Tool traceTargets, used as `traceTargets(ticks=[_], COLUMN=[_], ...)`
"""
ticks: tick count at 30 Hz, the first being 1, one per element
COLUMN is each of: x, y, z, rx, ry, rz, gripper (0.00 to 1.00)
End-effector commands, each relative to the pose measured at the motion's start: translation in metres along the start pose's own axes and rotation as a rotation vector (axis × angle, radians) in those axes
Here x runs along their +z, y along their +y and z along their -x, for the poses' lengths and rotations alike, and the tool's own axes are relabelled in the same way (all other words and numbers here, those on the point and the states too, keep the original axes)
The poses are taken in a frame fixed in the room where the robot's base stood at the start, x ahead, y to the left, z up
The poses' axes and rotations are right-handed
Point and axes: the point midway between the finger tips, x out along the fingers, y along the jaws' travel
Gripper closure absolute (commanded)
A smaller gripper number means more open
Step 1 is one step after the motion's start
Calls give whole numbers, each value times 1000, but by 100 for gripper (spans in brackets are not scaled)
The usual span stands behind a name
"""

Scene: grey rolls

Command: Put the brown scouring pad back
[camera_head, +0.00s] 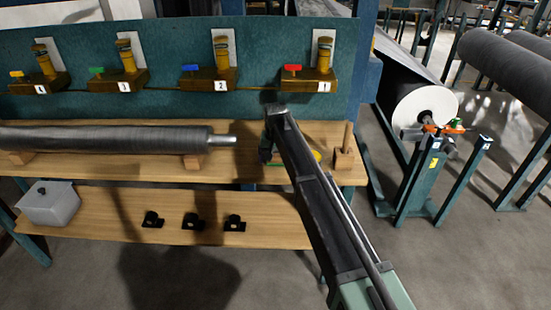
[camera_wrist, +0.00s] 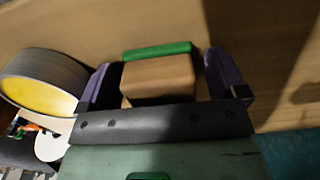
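The brown scouring pad (camera_wrist: 158,78) has a brown body and a green layer (camera_wrist: 158,50) along its far side. In the wrist view it lies between the two purple fingers of my gripper (camera_wrist: 165,78). The left finger is close beside the pad, and a narrow gap shows at the right finger, so the gripper looks open around it. In the head view my gripper (camera_head: 267,150) is low over the right part of the upper wooden shelf (camera_head: 235,172). Only a thin green strip of the pad (camera_head: 273,167) shows there; my arm hides the rest.
A tape roll with a yellow inside (camera_wrist: 40,82) lies left of the gripper in the wrist view. A wooden holder with a peg (camera_head: 345,158) stands at the shelf's right end. A long grey roll (camera_head: 105,139) rests on the left. Numbered valves line the teal panel behind.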

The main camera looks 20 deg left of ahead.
Motion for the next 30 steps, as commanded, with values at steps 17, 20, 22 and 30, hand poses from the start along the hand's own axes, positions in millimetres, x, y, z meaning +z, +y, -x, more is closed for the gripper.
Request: traceTargets(ticks=[17, 20, 22, 30], x=[0, 0, 0, 0], y=[0, 0, 0, 0], z=[62, 90, 106, 126], rx=[0, 0, 0, 0], ry=[0, 0, 0, 0], rz=[0, 0, 0, 0], gripper=[9, 9, 9, 9])
